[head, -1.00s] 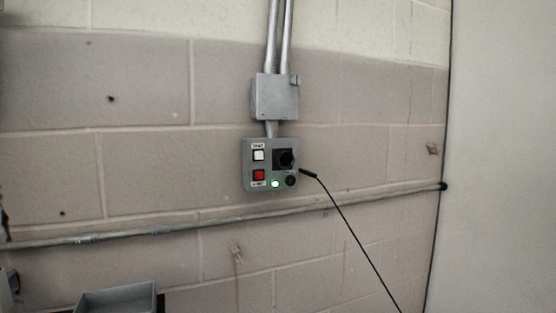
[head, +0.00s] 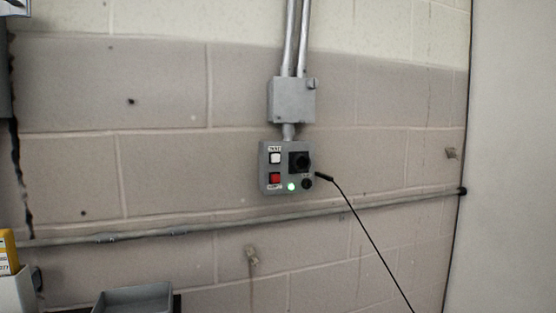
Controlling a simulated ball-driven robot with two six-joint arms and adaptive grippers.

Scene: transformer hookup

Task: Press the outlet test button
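The grey outlet box (head: 284,187) is mounted on the block wall, right of the middle in the head view. Its white test button (head: 275,158) is at the upper left under a small label that appears to read TEST. A red button (head: 275,178) sits below it. A green light (head: 291,187) glows at the bottom. A dark round outlet (head: 300,162) is at the upper right, with a small black round part (head: 307,183) below it. Neither of my grippers is in view.
A conduit pipe (head: 150,234) runs along the wall below. A grey bin (head: 133,298) and a yellow item (head: 8,253) are at the lower left. A pale panel (head: 515,150) stands at right.

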